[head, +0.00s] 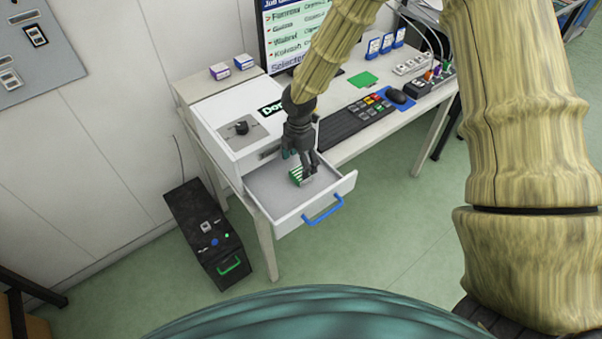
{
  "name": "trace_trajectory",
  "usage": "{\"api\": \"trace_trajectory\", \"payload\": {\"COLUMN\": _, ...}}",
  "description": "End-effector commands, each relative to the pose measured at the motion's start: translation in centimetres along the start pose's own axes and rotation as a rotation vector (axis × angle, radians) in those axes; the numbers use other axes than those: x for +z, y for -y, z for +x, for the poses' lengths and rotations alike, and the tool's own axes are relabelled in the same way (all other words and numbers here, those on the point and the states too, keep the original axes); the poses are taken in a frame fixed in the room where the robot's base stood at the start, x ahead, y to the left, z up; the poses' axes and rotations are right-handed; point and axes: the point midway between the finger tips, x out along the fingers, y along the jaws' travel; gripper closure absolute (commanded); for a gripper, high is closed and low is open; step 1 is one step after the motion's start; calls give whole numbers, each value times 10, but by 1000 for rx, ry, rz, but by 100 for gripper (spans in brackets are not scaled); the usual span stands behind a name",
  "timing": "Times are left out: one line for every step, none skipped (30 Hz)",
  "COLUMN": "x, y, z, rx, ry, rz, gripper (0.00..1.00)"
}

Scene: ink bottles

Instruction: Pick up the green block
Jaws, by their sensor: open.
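A small green block (296,175) with pale stripes sits inside the open drawer (270,197) of the white desk unit. My gripper (302,165) points down into the drawer, right at the block. Its dark fingers are open and partly cover the block's right side. I cannot tell whether a finger touches the block or whether the block lies between the fingers.
The drawer has low walls and a blue handle (323,210) at its front. The white unit (222,125) with a black knob stands behind it. A keyboard (355,120), mouse (397,96) and monitor (284,32) are on the desk. A black case (207,232) stands on the floor at left.

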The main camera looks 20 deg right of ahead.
Motion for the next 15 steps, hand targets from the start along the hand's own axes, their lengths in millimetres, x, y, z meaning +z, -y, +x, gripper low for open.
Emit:
{"api": "trace_trajectory", "payload": {"x": 0, "y": 0, "z": 3, "rx": -2, "ry": 0, "rz": 0, "gripper": 25}}
{"api": "trace_trajectory", "payload": {"x": 1, "y": 1, "z": 4, "rx": -2, "ry": 1, "rz": 1, "gripper": 25}}
{"api": "trace_trajectory", "payload": {"x": 1, "y": 1, "z": 5, "rx": -1, "ry": 1, "rz": 1, "gripper": 25}}
{"api": "trace_trajectory", "payload": {"x": 1, "y": 1, "z": 6, "rx": -1, "ry": 1, "rz": 1, "gripper": 25}}
{"api": "trace_trajectory", "payload": {"x": 1, "y": 1, "z": 6, "rx": -1, "ry": 1, "rz": 1, "gripper": 25}}
{"api": "trace_trajectory", "payload": {"x": 2, "y": 1, "z": 7, "rx": -1, "ry": 1, "rz": 2, "gripper": 25}}
{"api": "trace_trajectory", "payload": {"x": 2, "y": 1, "z": 8, "rx": -1, "ry": 1, "rz": 2, "gripper": 25}}
{"api": "trace_trajectory", "payload": {"x": 2, "y": 0, "z": 10, "rx": -1, "ry": 1, "rz": 2, "gripper": 25}}
{"api": "trace_trajectory", "payload": {"x": 2, "y": 0, "z": 12, "rx": -1, "ry": 0, "rz": 2, "gripper": 25}}
{"api": "trace_trajectory", "payload": {"x": 3, "y": 0, "z": 15, "rx": -2, "ry": 0, "rz": 2, "gripper": 25}}
{"api": "trace_trajectory", "payload": {"x": 3, "y": 1, "z": 18, "rx": -2, "ry": 0, "rz": 2, "gripper": 25}}
{"api": "trace_trajectory", "payload": {"x": 4, "y": 1, "z": 22, "rx": -3, "ry": 0, "rz": 2, "gripper": 25}}
{"api": "trace_trajectory", "payload": {"x": 4, "y": 0, "z": 24, "rx": -3, "ry": 0, "rz": 1, "gripper": 25}}
{"api": "trace_trajectory", "payload": {"x": 5, "y": 0, "z": 28, "rx": -3, "ry": 0, "rz": 1, "gripper": 25}}
{"api": "trace_trajectory", "payload": {"x": 6, "y": 0, "z": 31, "rx": -2, "ry": 0, "rz": 1, "gripper": 25}}
